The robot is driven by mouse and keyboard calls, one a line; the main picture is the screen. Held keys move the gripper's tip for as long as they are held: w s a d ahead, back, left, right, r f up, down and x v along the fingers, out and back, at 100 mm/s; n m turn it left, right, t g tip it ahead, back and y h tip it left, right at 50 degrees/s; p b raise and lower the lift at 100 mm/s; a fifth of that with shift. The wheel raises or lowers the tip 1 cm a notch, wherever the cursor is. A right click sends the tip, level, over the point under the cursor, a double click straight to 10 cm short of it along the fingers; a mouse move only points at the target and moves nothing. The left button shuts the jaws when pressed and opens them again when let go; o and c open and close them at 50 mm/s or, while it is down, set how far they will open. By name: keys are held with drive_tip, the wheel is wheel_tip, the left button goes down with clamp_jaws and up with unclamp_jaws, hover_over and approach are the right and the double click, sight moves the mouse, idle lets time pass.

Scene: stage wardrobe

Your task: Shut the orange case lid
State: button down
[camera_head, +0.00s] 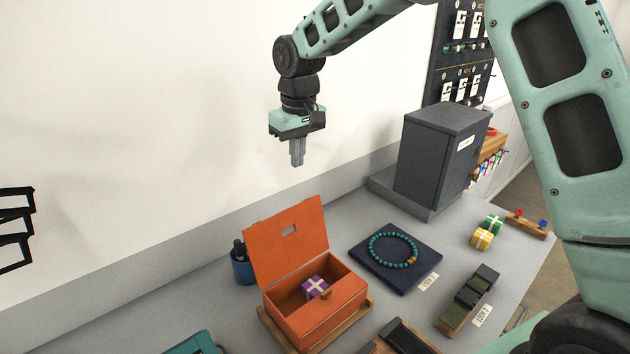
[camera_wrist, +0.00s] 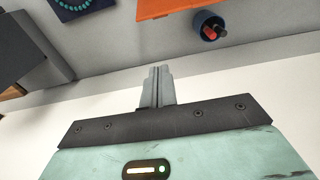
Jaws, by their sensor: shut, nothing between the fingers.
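The orange case (camera_head: 335,307) stands on a wooden base on the table, with its lid (camera_head: 286,245) raised upright at the back and tilted slightly backward. A small purple box with a pale ribbon (camera_head: 315,287) sits inside the case. In the wrist view the orange lid (camera_wrist: 168,7) shows only in part at the top edge. My gripper (camera_head: 297,163) is shut and empty, in the air above and behind the lid, pointing down and apart from it. Its closed fingers also show in the wrist view (camera_wrist: 158,75).
A beaded bracelet (camera_head: 393,250) lies on a dark mat (camera_head: 366,262) to the right. A dark grey cabinet (camera_head: 436,160) stands at the back right. Small gift boxes (camera_head: 482,239) lie further right. Air above the case is clear.

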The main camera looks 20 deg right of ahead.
drive_tip(key=s+f+p, duration=0.3)
drive_tip(key=f+p, duration=0.2)
drive_tip(key=f, duration=0.1)
drive_tip(key=shift+d+f, duration=0.35)
drive_tip(key=shift+d, duration=0.1)
drive_tip(key=shift+s, duration=0.15)
